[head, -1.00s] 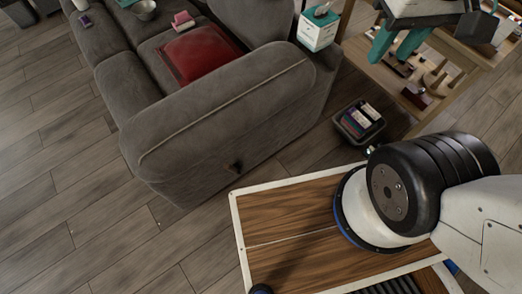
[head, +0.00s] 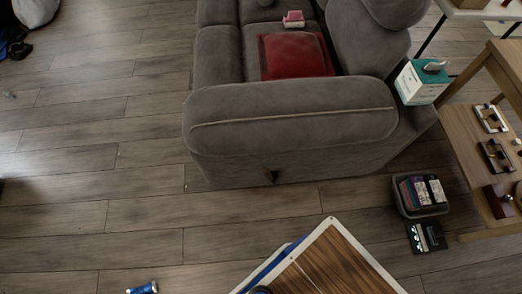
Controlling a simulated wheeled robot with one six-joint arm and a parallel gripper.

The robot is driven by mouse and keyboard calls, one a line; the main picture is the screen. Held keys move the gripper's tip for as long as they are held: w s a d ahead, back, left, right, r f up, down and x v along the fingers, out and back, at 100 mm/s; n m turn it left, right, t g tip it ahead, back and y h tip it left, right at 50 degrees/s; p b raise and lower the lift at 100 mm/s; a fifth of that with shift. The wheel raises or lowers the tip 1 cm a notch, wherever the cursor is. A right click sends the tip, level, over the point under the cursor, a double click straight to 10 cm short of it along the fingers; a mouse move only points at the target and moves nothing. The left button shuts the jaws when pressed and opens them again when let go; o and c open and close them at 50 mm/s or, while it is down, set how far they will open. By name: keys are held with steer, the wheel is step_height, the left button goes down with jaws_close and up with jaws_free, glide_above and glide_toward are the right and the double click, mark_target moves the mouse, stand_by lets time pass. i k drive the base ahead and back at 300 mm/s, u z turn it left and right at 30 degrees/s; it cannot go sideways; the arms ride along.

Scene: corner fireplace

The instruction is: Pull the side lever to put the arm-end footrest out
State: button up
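The grey sofa (head: 290,125) stands ahead, with its padded arm end facing me. A small dark side lever (head: 271,176) sits low on the outer face of that arm. The footrest appears folded in, as the sofa's visible front is flush. My gripper is not in this view, so its state does not show.
A bin of books (head: 420,195) and a dark flat item (head: 427,237) lie right of the sofa arm, near a wooden shelf (head: 470,150). A tissue box (head: 420,82) stands behind. A blue can (head: 143,288) lies on the floor at lower left.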

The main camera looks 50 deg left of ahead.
mark_target(264, 171)
steer(key=k, duration=0.95)
steer(key=u, duration=1.2)
steer(key=i, duration=0.5)
steer(key=u, duration=0.05)
